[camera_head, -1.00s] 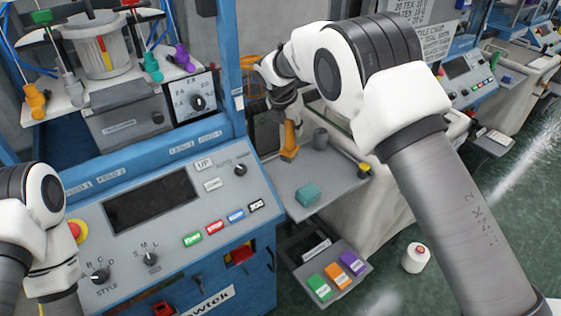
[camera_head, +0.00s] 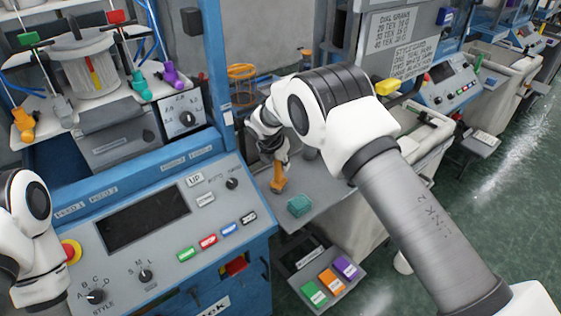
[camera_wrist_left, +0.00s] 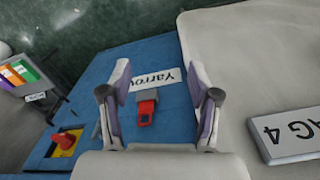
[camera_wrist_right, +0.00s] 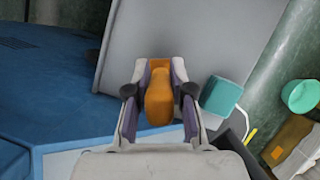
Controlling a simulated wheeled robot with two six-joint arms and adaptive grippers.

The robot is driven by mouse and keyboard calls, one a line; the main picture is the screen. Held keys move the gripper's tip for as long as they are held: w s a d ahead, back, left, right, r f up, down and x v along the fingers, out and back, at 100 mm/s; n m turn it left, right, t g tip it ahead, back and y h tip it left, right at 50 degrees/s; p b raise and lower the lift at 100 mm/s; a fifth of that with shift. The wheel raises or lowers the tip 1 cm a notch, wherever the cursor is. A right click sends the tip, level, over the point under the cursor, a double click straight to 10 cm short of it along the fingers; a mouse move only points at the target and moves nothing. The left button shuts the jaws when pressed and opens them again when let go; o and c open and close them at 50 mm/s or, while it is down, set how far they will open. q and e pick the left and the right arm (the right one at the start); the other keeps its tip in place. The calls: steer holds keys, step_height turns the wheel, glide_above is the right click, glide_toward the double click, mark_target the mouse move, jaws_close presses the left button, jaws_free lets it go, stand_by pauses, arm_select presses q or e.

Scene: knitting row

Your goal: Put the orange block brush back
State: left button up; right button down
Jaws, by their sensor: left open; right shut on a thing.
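The orange block brush (camera_head: 279,182) is in my right gripper (camera_head: 277,160), above or on the grey side shelf (camera_head: 325,192). In the right wrist view the orange brush (camera_wrist_right: 159,97) sits between the two fingers of the shut right gripper (camera_wrist_right: 158,82), its long side pointing away from the wrist. I cannot tell whether its base touches the shelf. My left gripper (camera_wrist_left: 158,80) is open and empty in the left wrist view, over the blue machine front with a red part (camera_wrist_left: 146,112). In the head view only my left arm shows at the left edge.
A teal block (camera_head: 299,206) lies on the shelf close to the brush; it also shows in the right wrist view (camera_wrist_right: 222,95). Below, a tray (camera_head: 300,282) holds green, orange and purple labelled blocks. The control panel (camera_head: 150,215) is at left.

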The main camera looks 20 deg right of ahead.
steer(key=c, duration=1.4)
jaws_free()
steer(key=shift+f, duration=0.15)
steer(key=o, duration=0.4)
steer(key=shift+w+f, duration=0.1)
steer(key=shift+w, duration=0.05)
steer(key=shift+r, duration=0.35)
steer(key=b+v, duration=0.2)
steer(key=v, duration=1)
steer(key=shift+f, duration=0.1)
